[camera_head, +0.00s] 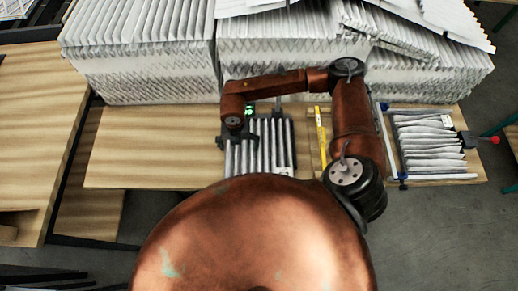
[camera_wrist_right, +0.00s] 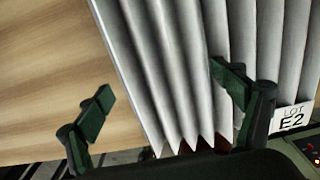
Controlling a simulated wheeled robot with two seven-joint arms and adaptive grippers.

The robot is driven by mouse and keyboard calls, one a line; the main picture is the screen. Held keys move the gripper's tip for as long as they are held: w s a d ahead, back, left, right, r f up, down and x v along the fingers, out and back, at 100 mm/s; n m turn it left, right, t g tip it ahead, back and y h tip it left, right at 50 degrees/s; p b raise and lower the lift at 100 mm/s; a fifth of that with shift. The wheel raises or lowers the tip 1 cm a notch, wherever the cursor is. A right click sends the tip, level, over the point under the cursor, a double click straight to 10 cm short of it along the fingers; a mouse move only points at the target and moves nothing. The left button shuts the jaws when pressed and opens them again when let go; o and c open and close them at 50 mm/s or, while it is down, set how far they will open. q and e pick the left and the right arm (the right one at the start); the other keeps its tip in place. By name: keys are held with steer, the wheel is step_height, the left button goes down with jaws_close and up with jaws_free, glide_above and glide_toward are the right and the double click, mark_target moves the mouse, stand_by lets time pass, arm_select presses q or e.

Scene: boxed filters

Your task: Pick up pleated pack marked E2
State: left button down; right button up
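The pleated pack marked E2 (camera_head: 275,134) lies on the wooden table, its grey-white pleats running away from me. In the right wrist view the pack (camera_wrist_right: 186,75) fills the middle and right, and its white label (camera_wrist_right: 292,118) reads "LOT E2". My right gripper (camera_head: 236,141) is over the pack's left side. The right wrist view shows this gripper (camera_wrist_right: 165,102) open and empty, one finger over bare wood left of the pack and the other over the pleats. Whether a finger touches the pack I cannot tell. My left gripper is not in view.
Tall stacks of pleated filters (camera_head: 140,75) line the back of the table. Another pleated pack (camera_head: 430,146) lies at the right, by a blue-ended bar and a red knob (camera_head: 495,140). A yellow strip (camera_head: 321,132) lies right of E2. Bare wood (camera_head: 150,150) is free at the left.

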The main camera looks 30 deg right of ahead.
steer(key=c, duration=0.6)
steer(key=shift+r, duration=0.1)
steer(key=shift+c, duration=0.9)
steer(key=shift+r, duration=0.65)
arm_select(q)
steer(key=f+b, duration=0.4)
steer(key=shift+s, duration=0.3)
arm_select(e)
steer(key=s+d+r, duration=0.2)
steer(key=s+r, duration=0.9)
steer(key=s, duration=0.2)
steer(key=shift+s+d+r, duration=0.25)
steer(key=shift+s+d, duration=0.1)
steer(key=shift+d, duration=0.05)
